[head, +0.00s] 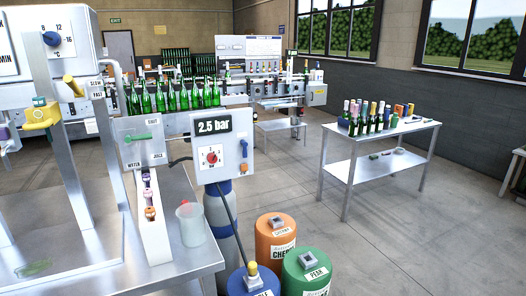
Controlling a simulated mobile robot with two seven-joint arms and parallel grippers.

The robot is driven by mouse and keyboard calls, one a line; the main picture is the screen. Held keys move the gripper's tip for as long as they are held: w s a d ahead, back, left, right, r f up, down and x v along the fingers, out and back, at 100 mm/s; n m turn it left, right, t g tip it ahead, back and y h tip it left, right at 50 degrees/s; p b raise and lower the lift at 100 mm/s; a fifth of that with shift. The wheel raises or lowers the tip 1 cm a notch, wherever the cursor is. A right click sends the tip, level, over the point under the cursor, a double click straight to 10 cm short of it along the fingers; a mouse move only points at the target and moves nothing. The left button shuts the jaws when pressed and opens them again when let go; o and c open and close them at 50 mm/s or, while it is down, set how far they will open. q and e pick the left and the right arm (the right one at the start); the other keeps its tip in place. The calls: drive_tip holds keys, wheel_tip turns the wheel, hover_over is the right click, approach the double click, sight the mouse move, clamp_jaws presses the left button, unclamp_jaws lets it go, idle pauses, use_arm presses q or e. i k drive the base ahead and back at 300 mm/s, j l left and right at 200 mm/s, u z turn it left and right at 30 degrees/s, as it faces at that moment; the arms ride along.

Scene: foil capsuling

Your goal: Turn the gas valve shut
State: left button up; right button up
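A small blue handle (244,168) shows at the box's right edge. A gas cylinder (219,217) with a blue upper part stands under the box, partly hidden by the bench. No part is clearly labelled as the gas valve, and I cannot tell the valve's position. Neither of my grippers is visible.
A green lever (138,138) sits on a water/juice panel. Green bottles (175,97) line the conveyor behind. A clear jug (190,223) stands on the near bench. Orange (276,243) and green (306,275) kegs crowd the floor; a bottle table (380,134) stands right, with open floor around it.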

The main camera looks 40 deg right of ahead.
sight(243, 142)
drive_tip(key=z, duration=1.1)
